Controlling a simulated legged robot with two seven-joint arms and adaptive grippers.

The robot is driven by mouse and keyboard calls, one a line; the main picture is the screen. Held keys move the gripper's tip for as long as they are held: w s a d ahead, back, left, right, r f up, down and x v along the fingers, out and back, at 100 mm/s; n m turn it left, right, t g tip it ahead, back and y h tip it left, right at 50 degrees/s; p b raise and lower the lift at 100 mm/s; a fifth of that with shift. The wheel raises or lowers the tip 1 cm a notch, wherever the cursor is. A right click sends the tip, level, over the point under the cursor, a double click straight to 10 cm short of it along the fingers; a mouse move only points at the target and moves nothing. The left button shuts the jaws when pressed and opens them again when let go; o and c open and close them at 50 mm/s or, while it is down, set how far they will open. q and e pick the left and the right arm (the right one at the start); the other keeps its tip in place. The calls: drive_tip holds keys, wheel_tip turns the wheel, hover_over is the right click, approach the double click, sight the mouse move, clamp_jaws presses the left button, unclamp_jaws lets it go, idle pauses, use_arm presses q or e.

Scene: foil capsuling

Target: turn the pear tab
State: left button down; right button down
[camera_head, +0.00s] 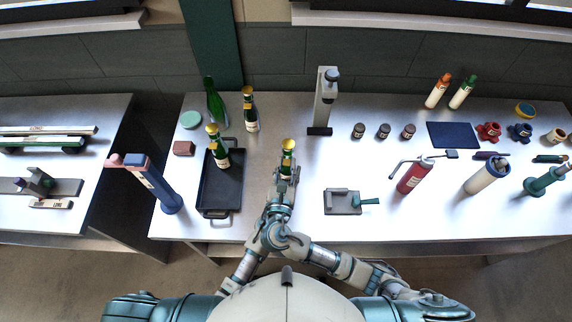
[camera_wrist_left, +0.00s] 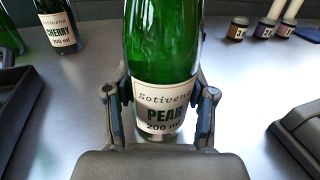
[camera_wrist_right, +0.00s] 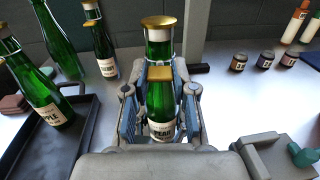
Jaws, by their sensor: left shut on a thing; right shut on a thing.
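The pear bottle is green with a gold cap, a wire round its neck and a cream PEAR label; it stands upright in the head view (camera_head: 288,161) and the left wrist view (camera_wrist_left: 160,62). My left gripper (camera_wrist_left: 160,102) is shut on the bottle's body, one finger on each side. The gold pear tab (camera_wrist_right: 160,73) sticks out below the cap in the right wrist view. My right gripper (camera_wrist_right: 161,82) is shut on the tab, its fingertips on either side. In the head view my right gripper (camera_head: 287,174) covers much of the left one.
A dark tray (camera_head: 207,200) with the apple bottle (camera_head: 218,148) lies to the left. The cherry bottle (camera_head: 250,112) and a plain green bottle (camera_head: 216,105) stand behind. A grey press stand (camera_head: 325,100) is behind right; a grey fixture (camera_head: 341,203) lies to the right.

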use_arm(q)
drive_tip(key=shift+r, duration=0.15)
use_arm(e)
drive_tip(key=c, duration=0.9)
unclamp_jaws()
drive_tip(key=s, duration=0.4)
drive_tip(key=s+a, duration=0.1)
drive_tip(key=s, duration=0.6)
drive_tip(key=shift+s+a+f, duration=0.1)
drive_tip(key=shift+s+a, duration=0.05)
drive_tip(key=shift+s, duration=0.25)
use_arm(q)
drive_tip(key=shift+c, duration=1.4)
unclamp_jaws()
